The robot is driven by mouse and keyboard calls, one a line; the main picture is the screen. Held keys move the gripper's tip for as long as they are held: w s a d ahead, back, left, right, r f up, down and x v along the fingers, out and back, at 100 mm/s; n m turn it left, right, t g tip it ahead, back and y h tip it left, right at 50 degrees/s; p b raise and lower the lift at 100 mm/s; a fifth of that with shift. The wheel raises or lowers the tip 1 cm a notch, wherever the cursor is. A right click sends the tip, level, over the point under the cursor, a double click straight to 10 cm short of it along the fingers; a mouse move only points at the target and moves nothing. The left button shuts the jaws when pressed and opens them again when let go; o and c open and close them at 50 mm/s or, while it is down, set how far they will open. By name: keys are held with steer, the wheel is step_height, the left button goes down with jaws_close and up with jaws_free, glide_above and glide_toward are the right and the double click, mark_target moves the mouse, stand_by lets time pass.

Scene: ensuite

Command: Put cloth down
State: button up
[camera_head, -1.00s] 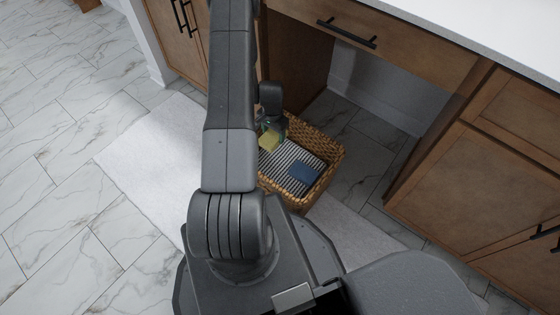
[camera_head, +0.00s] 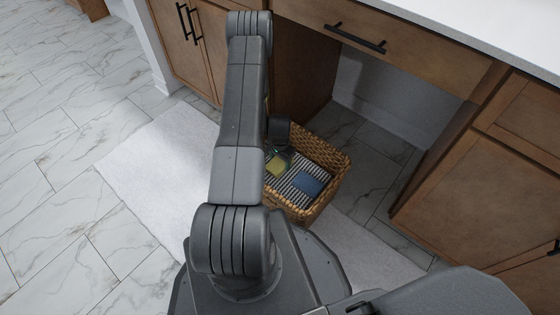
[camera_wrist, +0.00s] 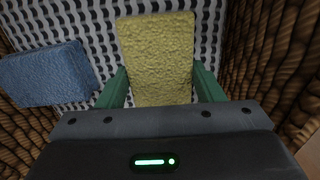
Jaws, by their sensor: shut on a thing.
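My gripper (camera_wrist: 160,82) is shut on a yellow cloth (camera_wrist: 158,50), a small thick rectangle between its two green fingers. In the head view, the yellow cloth (camera_head: 276,166) is inside a woven basket (camera_head: 335,181), toward its left side. The basket's liner (camera_wrist: 205,60) is striped black and white and lies under the cloth. I cannot tell whether the cloth touches it. A blue cloth or sponge (camera_head: 307,182) lies on the liner to the right in the head view. In the wrist view, the blue piece (camera_wrist: 45,75) is at the left, apart from my gripper.
The basket stands on the floor, partly over a white rug (camera_head: 150,165), beside an open recess under a wooden drawer (camera_head: 350,50). Cabinet doors (camera_head: 490,185) stand at the right. Wicker walls (camera_wrist: 265,60) rise close around my gripper. The tiled floor (camera_head: 60,170) at left is clear.

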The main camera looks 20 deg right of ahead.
mark_target(280, 162)
steer(key=shift+f, duration=0.15)
steer(key=o, duration=0.9)
step_height(280, 162, up, 12)
steer(key=p, duration=0.3)
steer(key=shift+r, duration=0.25)
steer(key=shift+f, duration=0.15)
steer(key=shift+f+b, duration=1.1)
steer(key=shift+f, duration=3.4)
